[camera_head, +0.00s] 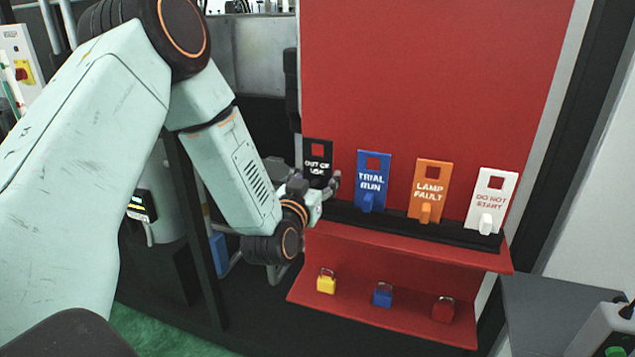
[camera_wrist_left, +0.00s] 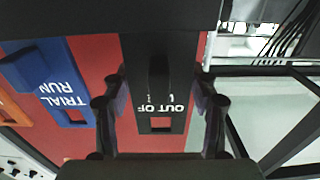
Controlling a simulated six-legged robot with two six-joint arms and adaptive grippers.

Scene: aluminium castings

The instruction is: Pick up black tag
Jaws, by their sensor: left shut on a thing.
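The black tag (camera_head: 318,155) reads "OUT OF USE" and has a square hole near its top. It stands upright at the left end of the tag row, in front of the red board. My left gripper (camera_head: 318,185) is at its lower part, shut on it. In the left wrist view the black tag (camera_wrist_left: 160,105) lies between the two fingers of my left gripper (camera_wrist_left: 160,100), one on each side. The fingers hide part of its lower edge in the head view. My right gripper is not in view.
A blue tag (camera_head: 372,178), an orange tag (camera_head: 430,188) and a white tag (camera_head: 493,198) stand to the right on a black rail (camera_head: 400,226). A red shelf (camera_head: 370,313) below holds yellow (camera_head: 326,284), blue (camera_head: 382,297) and red (camera_head: 443,311) padlocks.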

